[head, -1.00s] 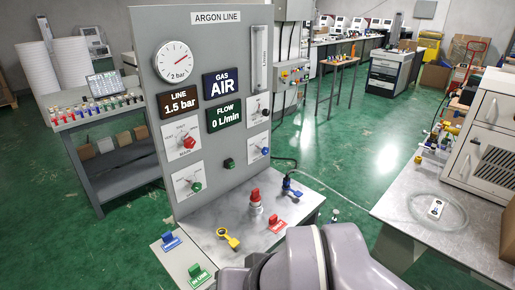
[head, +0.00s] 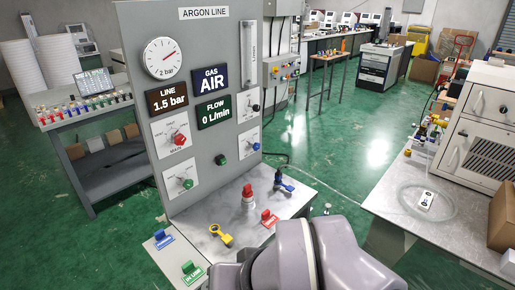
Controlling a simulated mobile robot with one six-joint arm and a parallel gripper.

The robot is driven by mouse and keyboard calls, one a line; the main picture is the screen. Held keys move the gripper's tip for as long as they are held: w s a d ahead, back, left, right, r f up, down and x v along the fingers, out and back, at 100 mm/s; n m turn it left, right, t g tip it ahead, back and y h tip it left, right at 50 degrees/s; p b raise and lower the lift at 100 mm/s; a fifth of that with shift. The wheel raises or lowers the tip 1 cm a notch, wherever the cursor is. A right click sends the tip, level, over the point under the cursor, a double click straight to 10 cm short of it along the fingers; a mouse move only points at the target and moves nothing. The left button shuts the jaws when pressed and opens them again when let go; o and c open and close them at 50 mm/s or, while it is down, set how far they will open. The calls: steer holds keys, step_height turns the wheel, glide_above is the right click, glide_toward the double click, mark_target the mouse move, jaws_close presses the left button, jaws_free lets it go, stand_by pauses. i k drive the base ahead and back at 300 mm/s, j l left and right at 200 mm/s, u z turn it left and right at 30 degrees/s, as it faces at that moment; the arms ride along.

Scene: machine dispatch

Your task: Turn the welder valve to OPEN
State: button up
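The grey ARGON LINE panel (head: 210,150) stands at centre left with several knobs on white plates. The red knob (head: 179,139) is on the plate marked MAIN. A green knob (head: 187,184) is below it, a dark knob (head: 255,107) is at right, and a blue knob (head: 256,146) is under that. The small plate lettering is too blurred to tell which one is the welder valve or how it is set. My gripper is not in view; only grey links of my arm show at the bottom, in front of the bench.
Another table (head: 385,199) stands at right. Green floor is free between them.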

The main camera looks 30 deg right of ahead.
mark_target(256, 146)
steer(key=i+l, duration=0.15)
steer(key=l, duration=0.2)
steer(key=i+l+u, duration=0.1)
steer(key=i+l, duration=0.25)
steer(key=l, duration=0.3)
steer(key=i+l+u, duration=0.15)
steer(key=l, duration=0.2)
